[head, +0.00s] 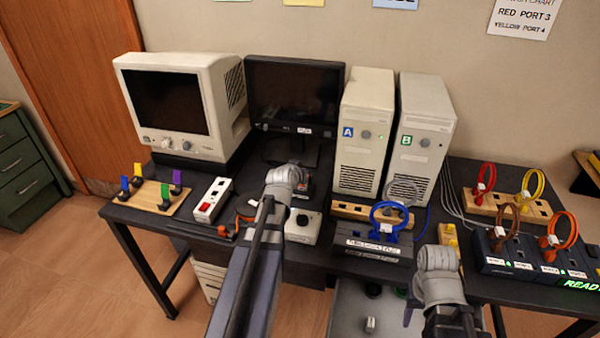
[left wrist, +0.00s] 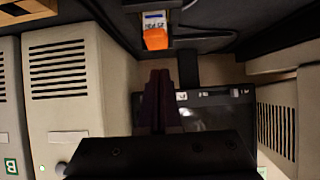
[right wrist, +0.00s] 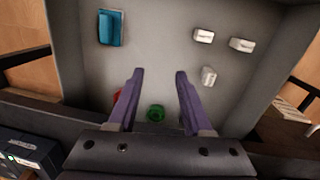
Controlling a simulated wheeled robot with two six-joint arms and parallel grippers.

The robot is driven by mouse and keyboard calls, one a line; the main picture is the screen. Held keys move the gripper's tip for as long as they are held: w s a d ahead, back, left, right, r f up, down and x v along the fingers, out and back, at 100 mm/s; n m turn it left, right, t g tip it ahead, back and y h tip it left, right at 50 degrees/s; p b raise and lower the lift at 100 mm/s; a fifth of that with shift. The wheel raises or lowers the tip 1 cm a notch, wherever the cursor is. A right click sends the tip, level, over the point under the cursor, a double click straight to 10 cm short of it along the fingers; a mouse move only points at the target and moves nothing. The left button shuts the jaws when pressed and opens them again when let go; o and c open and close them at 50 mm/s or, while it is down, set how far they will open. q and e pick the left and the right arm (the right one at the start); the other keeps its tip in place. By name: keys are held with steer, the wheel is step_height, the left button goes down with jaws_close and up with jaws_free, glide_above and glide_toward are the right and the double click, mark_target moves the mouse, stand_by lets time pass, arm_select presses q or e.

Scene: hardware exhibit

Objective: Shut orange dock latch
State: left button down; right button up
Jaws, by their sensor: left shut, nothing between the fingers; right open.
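The orange latch (left wrist: 156,38) shows near the top of the left wrist view, beside a small white-and-blue label on a dark dock (left wrist: 150,8). I cannot tell its angle. In the head view that spot in front of the monitor is mostly hidden by my left arm. My left gripper (left wrist: 160,76) is shut and empty, with its fingertips apart from the latch. In the head view only its grey wrist shows clearly. My right gripper (right wrist: 159,75) is open and empty, above a grey tray (right wrist: 150,55) below the table top.
A black monitor (head: 295,95), an old beige computer (head: 180,105) and two towers, A (head: 362,130) and B (head: 418,130), stand along the back. A power strip (head: 212,200) lies left of my left arm. A blue-ring plug (head: 391,220) stands between my arms.

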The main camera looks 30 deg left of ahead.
arm_select(q)
steer(key=shift+w+a+f, duration=0.1)
steer(key=shift+w+f, duration=0.2)
steer(key=shift+w, duration=0.15)
arm_select(e)
steer(key=shift+f, duration=0.25)
arm_select(q)
steer(key=shift+r, duration=0.2)
arm_select(e)
steer(key=shift+r, duration=0.15)
